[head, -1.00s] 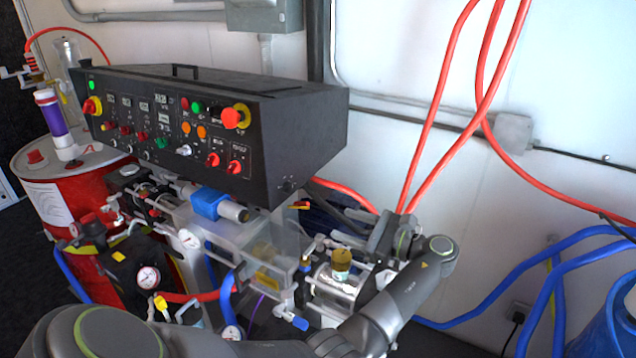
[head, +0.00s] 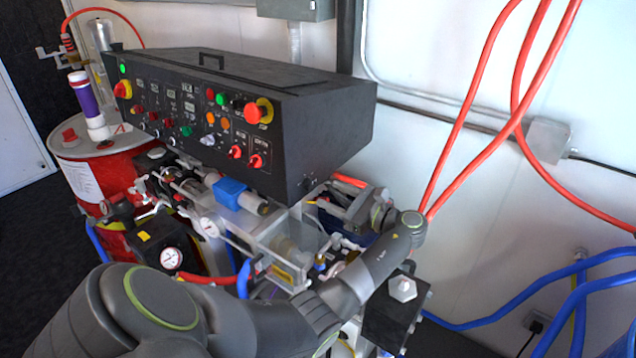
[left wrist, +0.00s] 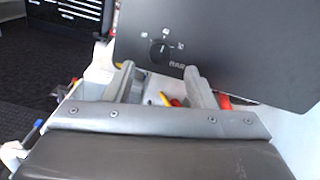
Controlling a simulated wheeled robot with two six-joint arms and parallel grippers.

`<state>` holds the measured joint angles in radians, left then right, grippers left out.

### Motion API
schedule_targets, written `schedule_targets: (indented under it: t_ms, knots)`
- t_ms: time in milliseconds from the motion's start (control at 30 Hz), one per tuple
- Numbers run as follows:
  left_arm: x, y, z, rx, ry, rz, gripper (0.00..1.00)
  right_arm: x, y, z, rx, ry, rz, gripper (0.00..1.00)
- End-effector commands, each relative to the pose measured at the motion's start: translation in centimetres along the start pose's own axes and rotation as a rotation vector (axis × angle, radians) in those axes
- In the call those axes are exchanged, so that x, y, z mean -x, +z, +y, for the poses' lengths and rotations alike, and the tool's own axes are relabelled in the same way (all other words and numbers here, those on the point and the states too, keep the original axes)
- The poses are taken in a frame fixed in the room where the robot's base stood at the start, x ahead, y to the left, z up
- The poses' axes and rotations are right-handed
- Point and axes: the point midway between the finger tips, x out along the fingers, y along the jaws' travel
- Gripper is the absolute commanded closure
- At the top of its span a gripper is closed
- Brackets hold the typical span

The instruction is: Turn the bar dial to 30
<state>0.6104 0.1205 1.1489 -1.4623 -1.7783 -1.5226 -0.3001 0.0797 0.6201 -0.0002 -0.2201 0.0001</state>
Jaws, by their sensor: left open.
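The bar dial is a small black round knob (left wrist: 159,52) on the dark side panel of the control box, with small white marks around it and the letters "BAR" beside it, in the left wrist view. Its setting is too small to read. In the head view it is a small dark knob (head: 309,184) low on the box's right side. My left gripper (left wrist: 160,72) is open and empty, its two fingers apart and pointing toward the panel just below the dial. In the head view the left gripper (head: 328,204) is beside the box's lower right side, partly hard to make out.
The black control box (head: 330,120) carries several knobs and buttons on its front. Below it are a clear tank (head: 275,235), hoses and gauges. A red drum (head: 95,180) stands left. Red hoses (head: 485,150) hang along the white wall at right.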

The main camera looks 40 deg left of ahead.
Motion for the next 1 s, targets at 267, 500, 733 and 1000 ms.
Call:
schedule_targets:
  t_ms: [267, 500, 733, 1000]
  knots:
    - [-4.4, 0.1, 0.0, -0.002, 0.001, -0.001, 0.50, 1.4, -0.1, 0.1, 0.000, 0.000, 0.000, 1.00]
    - [-5.3, 0.0, 0.0, 0.000, 0.000, 0.001, 0.50, 1.5, -0.2, 0.1, 0.000, 0.000, 0.000, 1.00]
    - [-5.3, -0.1, 0.0, 0.000, 0.000, 0.001, 0.55, 1.5, -0.2, 0.1, 0.000, 0.000, 0.000, 1.00]
    - [-5.3, 0.0, 0.0, 0.000, 0.000, 0.001, 0.90, 1.5, -0.2, 0.1, 0.000, 0.000, 0.000, 1.00]
